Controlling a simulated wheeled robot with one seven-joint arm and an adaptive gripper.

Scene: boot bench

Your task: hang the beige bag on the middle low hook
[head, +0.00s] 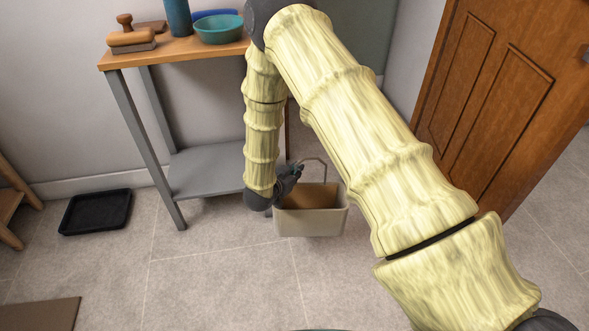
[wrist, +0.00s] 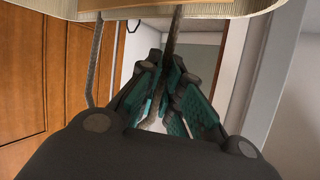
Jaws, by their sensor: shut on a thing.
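The beige bag (head: 311,222) is an open, boxy bag with a brown inside and a thin grey handle. In the head view it hangs upright beside the bench's right end, low over the tiled floor. My gripper (head: 293,173) is at the bag's upper left, shut on the handle. In the wrist view the handle runs between the teal-padded fingers of my gripper (wrist: 166,85), and the bag (wrist: 200,10) fills the top edge. The middle low hook is not visible in either view.
A bench (head: 190,50) with a wooden top and grey lower shelf (head: 205,170) stands at the wall. On it are a brush (head: 130,40), a blue cylinder (head: 178,18) and a teal bowl (head: 219,30). A black tray (head: 95,212) lies on the floor. A wooden door (head: 495,90) is at right.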

